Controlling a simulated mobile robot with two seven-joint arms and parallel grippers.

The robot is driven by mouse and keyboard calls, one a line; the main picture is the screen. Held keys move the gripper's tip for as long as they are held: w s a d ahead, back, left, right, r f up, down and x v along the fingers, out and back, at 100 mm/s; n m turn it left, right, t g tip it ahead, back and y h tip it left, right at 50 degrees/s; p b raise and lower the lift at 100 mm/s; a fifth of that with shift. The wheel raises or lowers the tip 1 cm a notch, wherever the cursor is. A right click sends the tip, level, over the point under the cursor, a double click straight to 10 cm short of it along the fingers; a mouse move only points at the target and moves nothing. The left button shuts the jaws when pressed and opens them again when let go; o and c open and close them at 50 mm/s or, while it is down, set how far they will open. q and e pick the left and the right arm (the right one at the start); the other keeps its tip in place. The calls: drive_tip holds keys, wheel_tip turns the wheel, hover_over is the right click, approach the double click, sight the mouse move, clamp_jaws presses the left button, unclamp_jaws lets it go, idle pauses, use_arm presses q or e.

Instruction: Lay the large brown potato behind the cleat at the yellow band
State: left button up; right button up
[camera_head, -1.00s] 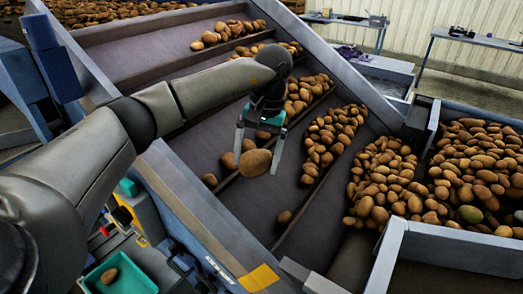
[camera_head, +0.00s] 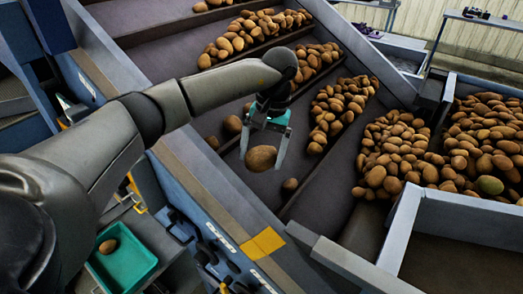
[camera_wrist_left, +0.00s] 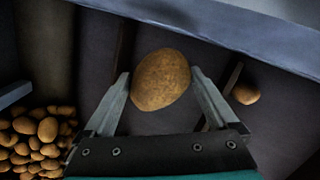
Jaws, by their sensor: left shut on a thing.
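The large brown potato (camera_head: 261,158) is held between the fingertips of my left gripper (camera_head: 265,150), above the dark inclined belt (camera_head: 258,192). In the left wrist view the potato (camera_wrist_left: 160,80) sits between the two finger ends, with dark belt behind it. The yellow band (camera_head: 262,243) is on the near side frame, below and close to the held potato in the picture. A dark cleat (camera_head: 306,185) crosses the belt near a small loose potato (camera_head: 290,184). My right gripper is not in view.
Potato piles (camera_head: 340,105) lie along the cleats further across the belt. Two small potatoes lie left of the gripper (camera_head: 233,124). A green tray (camera_head: 125,262) with one potato is at lower left. Belt near the yellow band is mostly clear.

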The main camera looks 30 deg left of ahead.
use_arm(q)
wheel_tip(320, 180, down, 10)
drive_tip(key=b, duration=0.6)
drive_tip(key=shift+r+b, duration=0.15)
drive_tip(key=shift+b, duration=0.2)
drive_tip(key=o, duration=1.2)
drive_tip(key=shift+c, duration=0.2)
drive_tip(key=r, duration=0.4)
drive_tip(key=w+d+r, duration=0.1)
drive_tip(key=r, duration=0.4)
drive_tip(key=w+r, duration=0.1)
drive_tip(key=r, duration=0.4)
drive_tip(key=shift+d+p, duration=0.25)
drive_tip(key=shift+p, duration=0.15)
drive_tip(key=shift+r, duration=0.55)
